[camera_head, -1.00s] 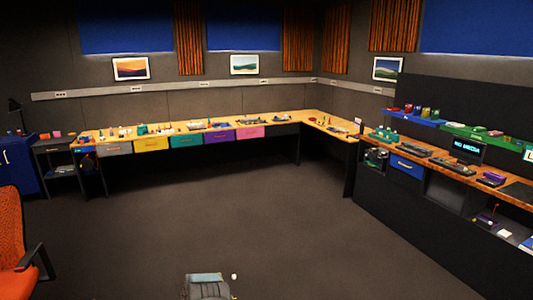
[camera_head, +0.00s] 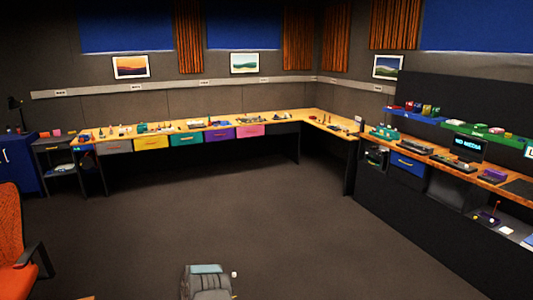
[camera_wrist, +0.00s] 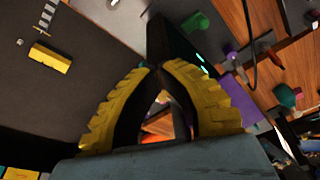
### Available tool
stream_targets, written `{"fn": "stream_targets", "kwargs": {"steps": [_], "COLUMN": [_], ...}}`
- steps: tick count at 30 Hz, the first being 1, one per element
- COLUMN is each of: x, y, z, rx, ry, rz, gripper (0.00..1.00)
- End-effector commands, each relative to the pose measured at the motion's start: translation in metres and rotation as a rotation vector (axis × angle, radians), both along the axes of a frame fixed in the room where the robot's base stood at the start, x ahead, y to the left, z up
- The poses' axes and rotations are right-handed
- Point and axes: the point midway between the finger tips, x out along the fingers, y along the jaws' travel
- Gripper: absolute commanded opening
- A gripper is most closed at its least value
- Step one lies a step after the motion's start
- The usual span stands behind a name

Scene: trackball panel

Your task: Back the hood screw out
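The hood screw and its hood cannot be made out in either view. My gripper (camera_wrist: 160,70) shows in the wrist view with two yellow ridged fingers. Their dark inner faces curve together and appear to meet at the tips, with a gap lower down between them. I see no object clearly held at the tips. A dark panel edge lies behind the tips. The gripper cannot be made out in the head view.
An L-shaped wooden bench (camera_head: 318,118) with coloured drawers runs along the back and right. A "NO MEDIA" screen (camera_head: 467,147) stands at right. An orange chair (camera_head: 10,235) is at left. The middle floor is clear. The wrist view shows a yellow block (camera_wrist: 50,58) and purple and green items.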

Motion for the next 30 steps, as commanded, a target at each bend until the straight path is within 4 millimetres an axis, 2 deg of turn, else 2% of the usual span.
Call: {"fn": "stream_targets", "kwargs": {"steps": [30], "x": [0.0062], "y": [-0.0007], "z": [-0.0004], "rx": [0.000], "ry": [-0.001], "rz": [0.000], "gripper": [0.00]}}
